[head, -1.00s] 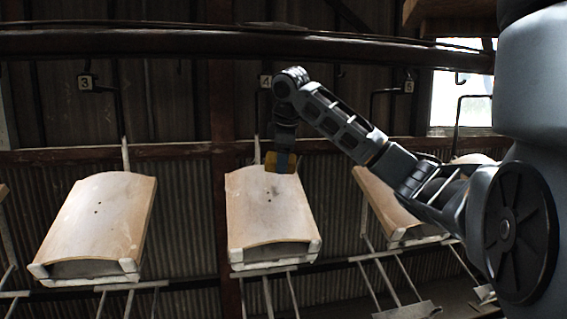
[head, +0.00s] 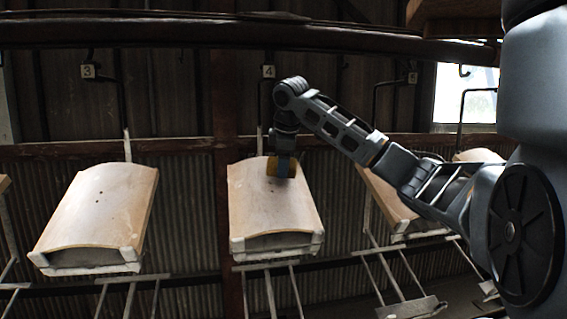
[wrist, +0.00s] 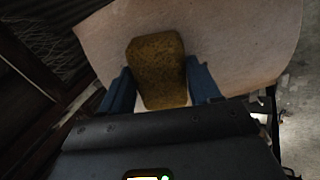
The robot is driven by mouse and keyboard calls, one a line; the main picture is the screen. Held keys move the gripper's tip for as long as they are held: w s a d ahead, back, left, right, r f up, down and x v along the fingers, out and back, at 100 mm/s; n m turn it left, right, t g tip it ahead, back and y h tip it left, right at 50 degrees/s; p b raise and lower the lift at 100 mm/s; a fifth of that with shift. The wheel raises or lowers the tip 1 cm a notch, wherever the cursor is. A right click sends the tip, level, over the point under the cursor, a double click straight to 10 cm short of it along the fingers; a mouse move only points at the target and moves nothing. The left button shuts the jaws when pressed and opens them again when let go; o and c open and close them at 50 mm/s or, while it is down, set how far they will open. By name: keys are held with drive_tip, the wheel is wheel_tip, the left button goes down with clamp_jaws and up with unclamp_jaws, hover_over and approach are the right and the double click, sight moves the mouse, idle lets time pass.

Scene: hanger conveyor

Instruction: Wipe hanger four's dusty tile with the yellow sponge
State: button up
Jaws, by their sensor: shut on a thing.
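Hanger four's tile (head: 270,212) is a pale tan curved tile with dark specks, lying on its hanger in the middle of the head view, below the number 4 sign (head: 268,72). My gripper (head: 283,168) is over the tile's upper right part, shut on the yellow sponge (head: 293,166). In the wrist view the sponge (wrist: 157,70) sits between the two blue fingers, over the tile's pale surface (wrist: 232,45). The sponge looks very near or on the tile; contact cannot be told for sure. The tile surface just under the sponge is hidden.
Another tile (head: 95,210) hangs at left below the number 3 sign (head: 87,71). A tile (head: 392,203) under the number 5 sign (head: 413,77) is at right, partly behind my arm. A dark rail (head: 180,37) runs across the top. Gaps separate the hangers.

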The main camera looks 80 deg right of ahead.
drive_tip(key=shift+x, duration=0.95)
idle(0.4)
drive_tip(key=shift+s+a+f+b, duration=0.2)
drive_tip(key=shift+s+a+f, duration=0.1)
drive_tip(key=shift+a, duration=0.25)
drive_tip(key=shift+s+a+f+b, duration=0.25)
drive_tip(key=shift+a+f, duration=0.1)
drive_tip(key=shift+a, duration=0.15)
drive_tip(key=shift+s+a+f+b, duration=0.15)
drive_tip(key=shift+s+a+f, duration=0.15)
drive_tip(key=shift+a, duration=0.25)
drive_tip(key=shift+w+d+r+p, duration=0.3)
drive_tip(key=shift+d+p, duration=0.1)
drive_tip(key=shift+d, duration=0.15)
drive_tip(key=shift+w+d+r+p, duration=0.3)
drive_tip(key=shift+d+p, duration=0.1)
drive_tip(key=shift+d, duration=0.1)
drive_tip(key=shift+w+d+r+p, duration=0.15)
drive_tip(key=shift+w+d+p, duration=0.15)
drive_tip(key=shift+d, duration=0.3)
drive_tip(key=shift+p+v, duration=1.9)
drive_tip(key=shift+v, duration=1.1)
